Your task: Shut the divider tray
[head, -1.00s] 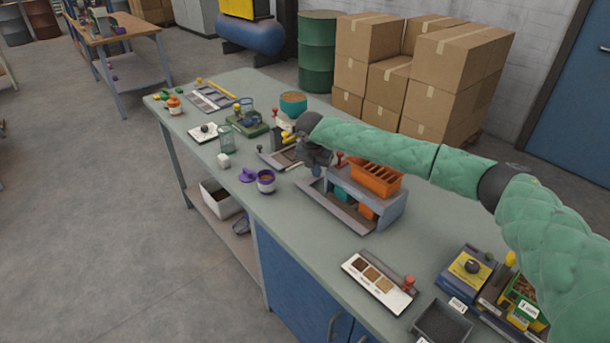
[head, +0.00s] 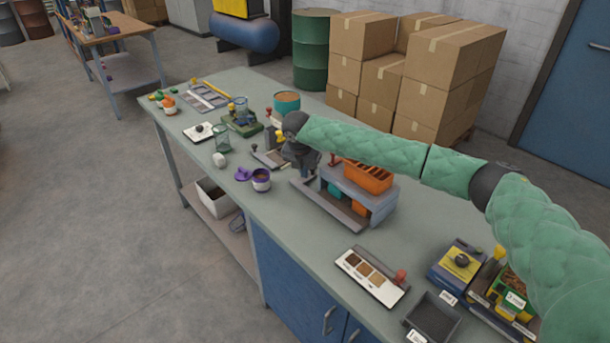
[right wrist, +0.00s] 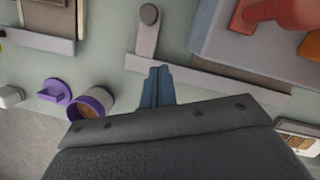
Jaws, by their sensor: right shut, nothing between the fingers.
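An orange tray with upright dividers (head: 367,175) sits on top of a grey stand (head: 383,203). A teal block (head: 334,189) and an orange block (head: 360,207) show in the stand's open front. A long grey strip (head: 340,214) lies along that front. My right gripper (head: 299,176) is shut and empty, pointing down at the strip's far end. In the right wrist view its fingers (right wrist: 158,84) overlap the strip (right wrist: 225,80), near a short grey arm with a round knob (right wrist: 148,15); contact cannot be told. My left gripper is out of view.
A purple cup (head: 261,180) and purple lid (head: 242,174) stand left of the gripper, near the bench edge. A sample card (head: 370,278) lies in front of the stand. A yellow-topped box (head: 458,262) and dark tray (head: 435,318) are at front right. Bench between is clear.

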